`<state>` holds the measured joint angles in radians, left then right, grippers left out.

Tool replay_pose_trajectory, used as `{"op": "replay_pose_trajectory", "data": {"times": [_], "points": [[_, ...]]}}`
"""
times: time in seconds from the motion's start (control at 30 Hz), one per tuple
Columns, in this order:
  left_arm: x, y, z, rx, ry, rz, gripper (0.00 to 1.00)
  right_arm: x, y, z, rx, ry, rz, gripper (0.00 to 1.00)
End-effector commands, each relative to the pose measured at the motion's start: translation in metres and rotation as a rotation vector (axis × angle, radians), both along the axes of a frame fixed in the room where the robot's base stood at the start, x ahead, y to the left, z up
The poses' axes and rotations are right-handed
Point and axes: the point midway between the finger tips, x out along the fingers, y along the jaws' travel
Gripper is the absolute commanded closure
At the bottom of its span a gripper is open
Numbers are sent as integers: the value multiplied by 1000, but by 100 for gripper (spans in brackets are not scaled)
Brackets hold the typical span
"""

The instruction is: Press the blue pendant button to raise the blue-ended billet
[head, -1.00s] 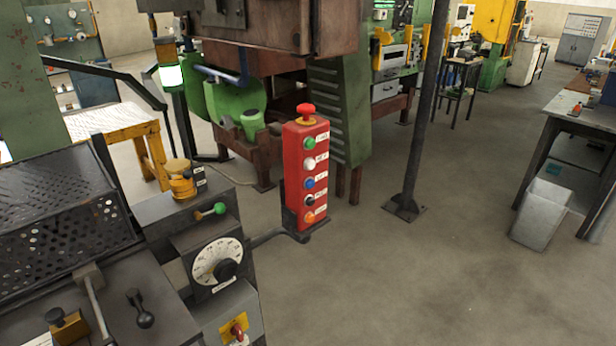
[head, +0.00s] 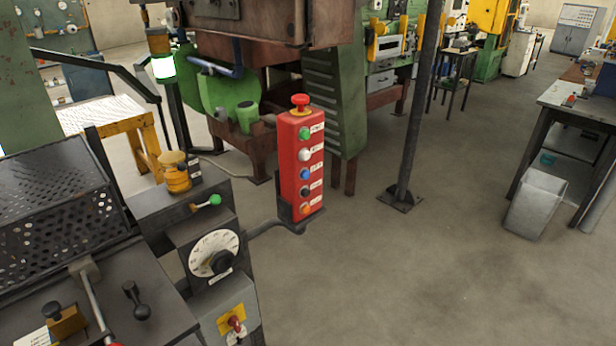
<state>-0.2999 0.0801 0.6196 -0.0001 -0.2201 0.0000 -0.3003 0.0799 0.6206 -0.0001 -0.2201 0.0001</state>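A red pendant box (head: 299,160) stands upright on a dark arm at the middle of the head view. Its face carries a column of buttons: green (head: 304,133), white, blue (head: 305,174), black and orange, each with a small white label too small to read. A red mushroom button (head: 300,101) sits on top. The blue button is the middle one, and nothing touches it. No billet can be made out. Neither of my grippers is in view.
A dark machine console with a white dial (head: 214,254) and a perforated guard (head: 55,215) fills the lower left. A dark post (head: 418,120) stands right of the pendant. A grey bin (head: 536,205) and workbench are at the right. Open floor lies between.

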Motion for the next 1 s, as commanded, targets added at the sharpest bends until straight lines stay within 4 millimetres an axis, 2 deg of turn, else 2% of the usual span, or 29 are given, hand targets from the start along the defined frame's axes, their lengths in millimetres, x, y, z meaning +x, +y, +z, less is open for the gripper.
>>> {"op": "replay_pose_trajectory", "data": {"times": [0.03, 0.2, 1.0], "points": [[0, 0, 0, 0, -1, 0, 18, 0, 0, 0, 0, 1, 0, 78], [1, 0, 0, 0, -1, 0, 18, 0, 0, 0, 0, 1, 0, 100], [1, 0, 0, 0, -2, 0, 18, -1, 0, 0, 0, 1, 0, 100]]}}
